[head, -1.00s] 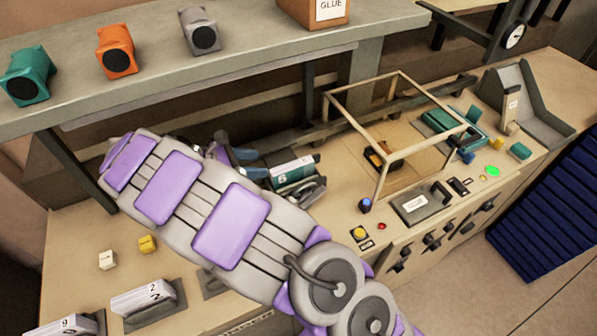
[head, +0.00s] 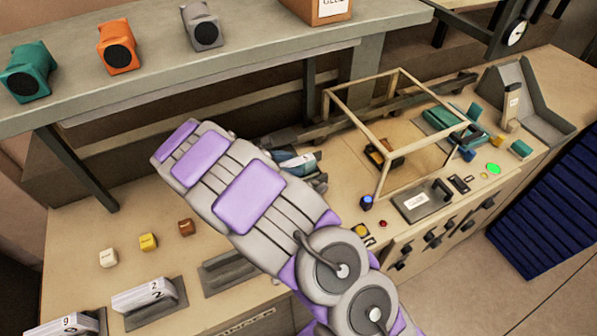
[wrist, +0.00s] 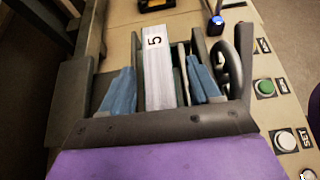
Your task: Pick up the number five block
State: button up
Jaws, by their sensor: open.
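The number five block shows in the wrist view as a long white piece (wrist: 157,75) with a black 5 at its far end. My gripper (wrist: 162,88) is open, and its two blue fingers stand on either side of the block. A gap shows on the right, where a dark green part lies between block and finger; I cannot tell whether the left finger touches. In the head view the block (head: 301,162) is mostly hidden behind my grey and purple arm, with its white top partly showing by my fingers.
Blocks marked 2 (head: 143,296) and 9 (head: 75,325) sit in dark holders at the front left. An empty-looking holder (head: 232,272) is partly behind my arm. A wooden frame (head: 386,136) stands right of my gripper. A shelf (head: 190,72) overhangs the back.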

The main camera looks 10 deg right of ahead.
jog(key=shift+w+a+f, duration=0.15)
jog(key=shift+f, duration=0.15)
jog(key=shift+a, duration=0.6)
jog(key=d, duration=0.3)
jog(key=shift+d, duration=0.1)
jog(key=c, duration=0.6)
jog(key=shift+c, duration=0.8)
jog(key=shift+a, duration=0.9)
grip_shut()
